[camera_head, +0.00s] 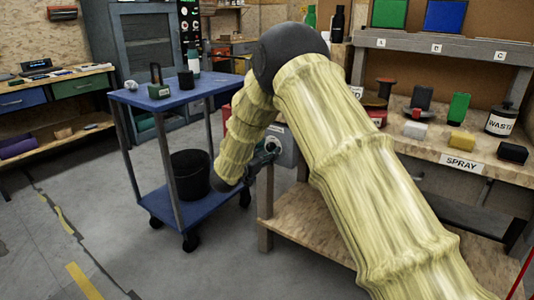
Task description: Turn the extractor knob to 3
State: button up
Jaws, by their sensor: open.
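My arm, in a pale yellow sleeve, crosses the middle of the head view and bends down at a dark elbow. My gripper (266,152) is small and partly hidden by the arm, at the left end of the spray bench. It is open and in front of a grey box (287,151) on the bench's side, which may be the extractor control. I cannot make out the knob, its numbers or its setting, nor whether my gripper touches it.
A blue trolley (172,99) with a black bucket (189,175) on its lower shelf stands close on the left. The spray bench (425,151) holds blocks and a waste tin (501,121). Floor at the lower left is free.

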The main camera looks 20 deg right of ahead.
jog(key=c, duration=1)
